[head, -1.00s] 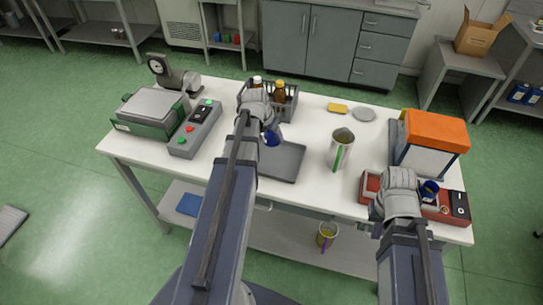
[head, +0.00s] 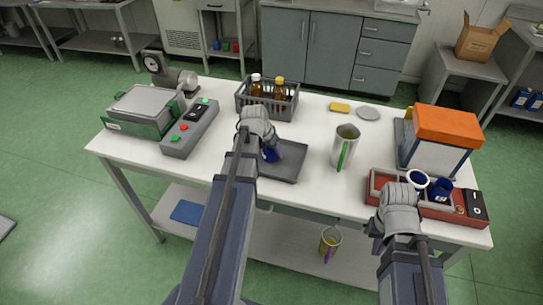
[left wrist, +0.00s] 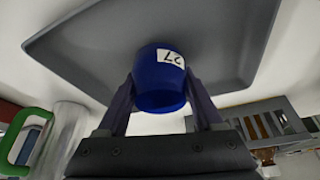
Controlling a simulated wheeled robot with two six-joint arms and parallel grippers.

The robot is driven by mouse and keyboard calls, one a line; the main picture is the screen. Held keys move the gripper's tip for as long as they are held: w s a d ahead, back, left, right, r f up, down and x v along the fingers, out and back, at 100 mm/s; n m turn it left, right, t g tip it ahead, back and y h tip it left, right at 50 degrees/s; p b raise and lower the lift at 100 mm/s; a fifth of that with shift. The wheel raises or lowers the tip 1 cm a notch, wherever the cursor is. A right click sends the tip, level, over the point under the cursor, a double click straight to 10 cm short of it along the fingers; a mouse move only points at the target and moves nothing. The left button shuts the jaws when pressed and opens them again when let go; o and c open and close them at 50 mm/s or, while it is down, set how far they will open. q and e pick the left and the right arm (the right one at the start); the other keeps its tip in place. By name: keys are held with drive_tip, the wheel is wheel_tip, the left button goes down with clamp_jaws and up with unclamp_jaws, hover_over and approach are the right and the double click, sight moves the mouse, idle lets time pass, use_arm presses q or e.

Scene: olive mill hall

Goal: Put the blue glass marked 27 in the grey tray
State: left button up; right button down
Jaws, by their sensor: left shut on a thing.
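The blue glass marked 27 (left wrist: 158,88) is held between the fingers of my left gripper (left wrist: 160,100). Its white label reads 27 upside down in the left wrist view. In the head view the blue glass (head: 272,155) shows partly behind my left gripper (head: 266,148), over the grey tray (head: 292,168). The tray's flat surface (left wrist: 225,35) fills much of the left wrist view. I cannot tell whether the glass touches the tray. My right gripper (head: 398,210) is at the front edge of the red rack; its fingers are hidden.
The red rack (head: 462,213) holds blue glasses (head: 441,189). A metal jug with a green handle (head: 345,148) stands right of the tray. A grey crate of bottles (head: 246,98) stands behind it. An orange-topped box (head: 445,130) is at the right. Free tabletop lies left of the tray.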

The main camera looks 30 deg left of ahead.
use_arm(q)
drive_tip(key=shift+f, duration=0.15)
drive_tip(key=shift+f, duration=0.1)
drive_tip(key=shift+f, duration=0.15)
drive_tip(key=o, duration=1.5)
drive_tip(key=p+v, duration=1.1)
drive_tip(key=v, duration=0.1)
drive_tip(key=shift+r, duration=0.35)
